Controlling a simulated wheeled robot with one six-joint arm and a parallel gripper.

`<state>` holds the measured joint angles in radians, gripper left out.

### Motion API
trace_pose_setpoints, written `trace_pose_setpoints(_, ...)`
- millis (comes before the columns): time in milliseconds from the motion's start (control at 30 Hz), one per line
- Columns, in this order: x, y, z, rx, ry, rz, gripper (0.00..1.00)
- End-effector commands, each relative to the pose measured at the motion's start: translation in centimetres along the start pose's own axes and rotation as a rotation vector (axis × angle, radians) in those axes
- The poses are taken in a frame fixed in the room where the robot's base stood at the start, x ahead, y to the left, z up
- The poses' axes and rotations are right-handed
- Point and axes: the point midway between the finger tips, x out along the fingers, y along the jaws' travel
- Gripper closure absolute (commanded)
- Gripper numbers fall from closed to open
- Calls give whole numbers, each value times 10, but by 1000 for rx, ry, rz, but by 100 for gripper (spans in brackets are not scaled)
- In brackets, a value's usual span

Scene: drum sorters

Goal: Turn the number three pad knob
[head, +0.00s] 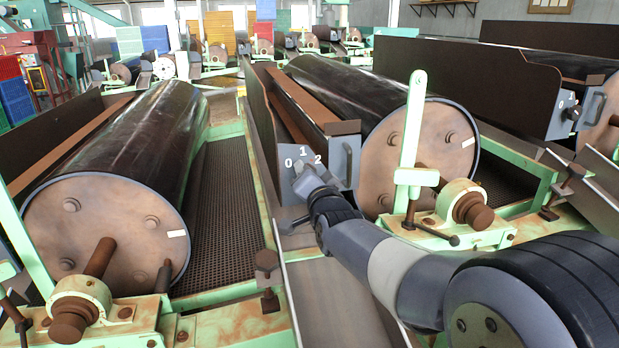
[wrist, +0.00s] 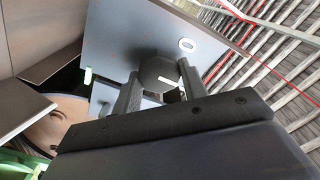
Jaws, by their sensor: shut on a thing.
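A dark knob (wrist: 157,70) with a pale mark on its face sits on a grey panel (wrist: 130,32) in the wrist view. A white numeral 0 is on the panel beside it. My gripper (wrist: 161,86) has one finger on each side of the knob and is shut on it. In the head view the panel (head: 346,160) carries the numerals 0, 1 and 2 and stands at the front end of the middle drum's dark trough. My gripper (head: 308,182) is against this panel just below the numerals and mostly hides the knob. No number three shows on it.
A large dark drum (head: 130,135) lies at the left, another (head: 352,88) just behind the panel. A green lever (head: 411,130) stands right of the panel, near my arm. Another panel with a knob (head: 573,112) is at the far right. Green frames surround the drums.

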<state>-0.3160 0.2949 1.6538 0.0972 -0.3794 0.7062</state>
Motion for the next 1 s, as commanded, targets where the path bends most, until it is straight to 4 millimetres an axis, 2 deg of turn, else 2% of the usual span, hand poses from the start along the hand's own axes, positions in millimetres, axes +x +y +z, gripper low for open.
trace_pose_setpoints(133,0,0,0,-1,-1,1,82)
trace_pose_setpoints(167,0,0,0,-1,-1,1,58)
trace_pose_setpoints(400,0,0,0,-1,0,0,39)
trace_pose_setpoints(767,-5,0,0,-1,0,0,37)
trace_pose_setpoints(867,-17,-1,-1,-1,0,-1,37)
trace_pose_setpoints(1000,-41,-1,-1,-1,1,-1,37)
